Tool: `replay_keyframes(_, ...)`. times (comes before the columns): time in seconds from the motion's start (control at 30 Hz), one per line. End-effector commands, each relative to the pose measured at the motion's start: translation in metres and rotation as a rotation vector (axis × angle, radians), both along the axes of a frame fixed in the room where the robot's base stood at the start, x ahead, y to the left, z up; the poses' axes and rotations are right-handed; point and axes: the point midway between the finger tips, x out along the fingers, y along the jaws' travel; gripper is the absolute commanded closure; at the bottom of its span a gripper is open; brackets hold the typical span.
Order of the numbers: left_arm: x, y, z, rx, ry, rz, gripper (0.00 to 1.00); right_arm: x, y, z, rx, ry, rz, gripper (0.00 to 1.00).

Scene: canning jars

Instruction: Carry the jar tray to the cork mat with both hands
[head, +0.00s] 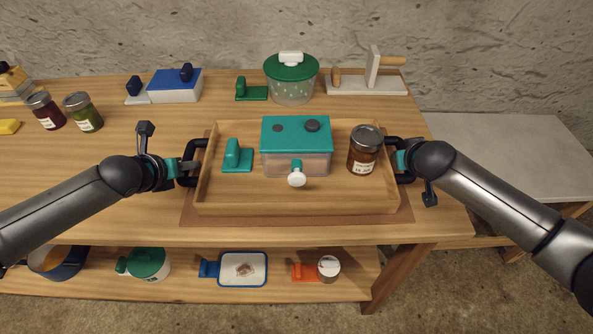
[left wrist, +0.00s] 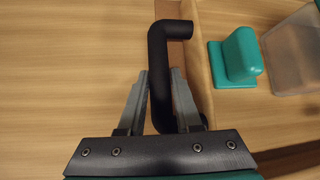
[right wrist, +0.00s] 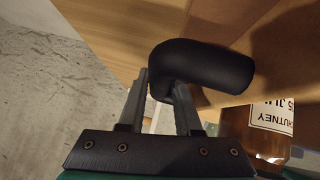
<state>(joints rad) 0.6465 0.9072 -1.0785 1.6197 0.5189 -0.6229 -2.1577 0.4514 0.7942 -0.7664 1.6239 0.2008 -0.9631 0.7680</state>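The wooden jar tray (head: 300,206) is over the brown cork mat (head: 196,217), whose edges show around it. Whether the tray touches the mat is unclear. In it are a teal-lidded clear box (head: 296,135), a teal block (head: 237,158) and a dark, labelled jar (head: 365,150), upright at the right end. My left gripper (head: 188,166) has its fingers closed around the black left handle (left wrist: 160,85). My right gripper (head: 403,160) has its fingers closed around the black right handle (right wrist: 205,66). The tray looks about level.
Behind stand a green-lidded tub (head: 291,80), a blue-lidded box (head: 175,86) and a white board with wooden handles (head: 367,85). Two jars, red (head: 45,111) and green (head: 83,112), stand at left. The lower shelf (head: 200,285) holds containers. A pale side surface (head: 510,155) at right is clear.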

Motion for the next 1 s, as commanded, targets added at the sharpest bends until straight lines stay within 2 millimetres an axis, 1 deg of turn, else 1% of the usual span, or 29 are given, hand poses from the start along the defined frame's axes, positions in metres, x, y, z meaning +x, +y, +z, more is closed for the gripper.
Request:
replay_keyframes(0.03, 0.000, 0.000, 0.001, 0.000, 0.000, 0.000, 0.60, 0.000, 0.000, 0.001, 0.000, 0.000, 0.000, 0.60)
replay_keyframes(0.2, 0.000, 0.000, 0.001, 0.000, -0.001, 0.000, 0.41, 0.000, 0.000, 0.001, 0.000, 0.000, 0.000, 0.41)
replay_keyframes(0.23, 0.000, 0.000, 0.001, 0.000, -0.001, 0.000, 0.40, 0.000, 0.000, 0.001, 0.000, 0.000, 0.000, 0.40)
replay_keyframes(0.47, 0.000, 0.000, 0.002, 0.000, -0.001, 0.000, 0.40, 0.000, 0.000, 0.001, 0.000, 0.001, 0.000, 0.40)
replay_keyframes(0.63, -0.005, 0.002, 0.007, 0.001, -0.002, -0.001, 0.40, 0.000, 0.000, 0.001, 0.000, 0.001, 0.000, 0.40)
replay_keyframes(0.77, -0.015, 0.005, 0.017, 0.001, -0.002, -0.001, 0.40, 0.000, 0.000, 0.001, 0.000, 0.001, 0.000, 0.40)
replay_keyframes(1.0, -0.041, 0.011, 0.041, 0.003, -0.001, -0.001, 0.40, 0.000, 0.000, 0.001, 0.000, 0.001, 0.000, 0.40)
